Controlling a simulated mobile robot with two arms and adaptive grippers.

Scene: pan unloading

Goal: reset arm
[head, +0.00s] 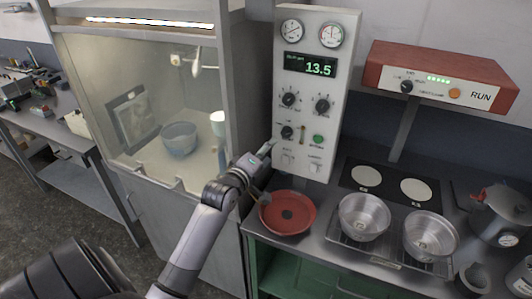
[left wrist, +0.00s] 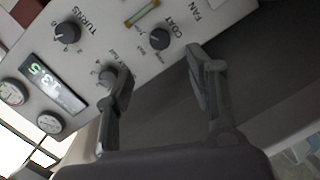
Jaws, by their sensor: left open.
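My left gripper (head: 264,158) is in front of the lower left part of the white control panel (head: 312,75), above and left of the red pan (head: 287,212). In the left wrist view my left gripper (left wrist: 158,65) has its two fingers spread apart with nothing between them. The panel face (left wrist: 100,40) with its dark knobs fills the upper left there. One finger overlaps a small knob in that view; I cannot tell whether it touches. The red pan lies on the metal counter and is empty. My right gripper is not in view.
Two steel pans (head: 364,217) (head: 430,236) stand on a rack right of the red pan. Behind are two pale hot plates (head: 366,176) and a red RUN unit (head: 440,75). A glazed cabinet (head: 150,100) holding a bowl (head: 179,138) stands left of my gripper.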

